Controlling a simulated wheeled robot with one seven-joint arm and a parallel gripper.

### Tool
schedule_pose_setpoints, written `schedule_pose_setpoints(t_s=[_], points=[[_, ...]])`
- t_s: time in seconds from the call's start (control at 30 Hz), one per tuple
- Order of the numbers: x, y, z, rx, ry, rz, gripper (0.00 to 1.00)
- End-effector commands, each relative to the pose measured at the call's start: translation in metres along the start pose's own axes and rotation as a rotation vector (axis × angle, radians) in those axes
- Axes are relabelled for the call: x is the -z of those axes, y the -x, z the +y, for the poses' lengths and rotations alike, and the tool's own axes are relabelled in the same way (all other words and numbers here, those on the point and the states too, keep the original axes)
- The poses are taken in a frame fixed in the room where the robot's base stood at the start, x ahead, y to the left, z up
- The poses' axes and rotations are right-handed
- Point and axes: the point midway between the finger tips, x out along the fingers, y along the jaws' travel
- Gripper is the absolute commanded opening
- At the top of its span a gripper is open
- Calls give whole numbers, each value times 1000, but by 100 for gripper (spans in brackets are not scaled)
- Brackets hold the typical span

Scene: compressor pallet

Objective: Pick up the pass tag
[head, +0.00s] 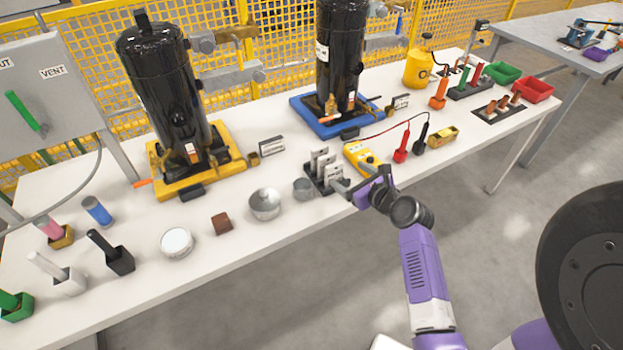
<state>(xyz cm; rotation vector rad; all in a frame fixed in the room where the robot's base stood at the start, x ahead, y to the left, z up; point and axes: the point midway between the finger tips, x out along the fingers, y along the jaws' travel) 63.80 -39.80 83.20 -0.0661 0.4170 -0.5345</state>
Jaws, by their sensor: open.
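A black rack (313,185) near the front edge of the white table holds several upright pale grey tags (322,158). Their markings are too small to read, so I cannot tell which is the pass tag. My gripper (340,186) is open at the rack's right front side, with its grey fingers pointing left toward the tags. The fingers look close to the nearest tag. I cannot tell whether they touch it or have it between them. The gripper's purple body hides part of the table edge.
A yellow meter (361,156) with red and black probes lies just behind my gripper. A small grey cup (303,189) and a metal bowl (265,204) stand left of the rack. Two black cylinders (172,90) (340,55) stand behind. Floor in front is clear.

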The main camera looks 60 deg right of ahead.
Motion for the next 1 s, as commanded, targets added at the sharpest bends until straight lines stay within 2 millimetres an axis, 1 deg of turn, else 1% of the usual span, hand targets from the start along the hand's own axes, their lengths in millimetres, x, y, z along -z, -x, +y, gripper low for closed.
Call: schedule_pose_setpoints(t_s=[0.03,0.1,0.2,0.27,0.57,0.7,0.8,0.9,1.0], points=[[1,0,3,-14,-60,4,82],[2,0,7,-26,-123,11,82],[2,-2,8,-29,-167,14,82],[2,-6,8,-29,-175,13,82],[1,-36,8,-27,-174,12,82],[-1,-58,8,-28,-172,13,82],[0,-70,8,-27,-172,13,82],[0,-77,9,-28,-172,13,82],[1,-78,9,-27,-172,14,82]])
